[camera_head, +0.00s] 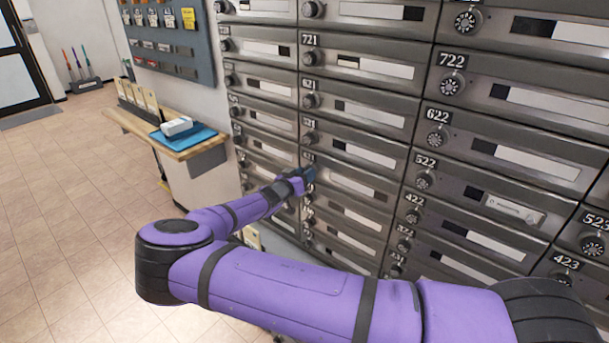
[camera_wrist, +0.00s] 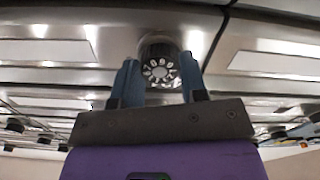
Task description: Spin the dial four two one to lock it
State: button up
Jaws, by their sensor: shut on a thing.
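The dial (camera_wrist: 160,70) is a round black knob with white digits around its face, on a grey metal mailbox door. My gripper (camera_wrist: 160,82) has one blue finger on each side of it and is shut on it. In the head view my gripper (camera_head: 308,174) reaches the column of mailboxes below the door marked 721 (camera_head: 310,40), several rows down. The dial's exact setting cannot be told.
Many similar mailboxes with dials surround it, including 722 (camera_head: 452,60), 622 (camera_head: 438,113) and 522 (camera_head: 425,161). A wooden shelf (camera_head: 150,137) with a blue mat (camera_head: 203,139) and a white object juts out at left. The tiled floor (camera_head: 60,215) at left is clear.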

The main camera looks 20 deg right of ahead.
jog(key=m, duration=0.5)
dwell(0.5)
jog(key=o, duration=0.9)
jog(key=v, duration=1.1)
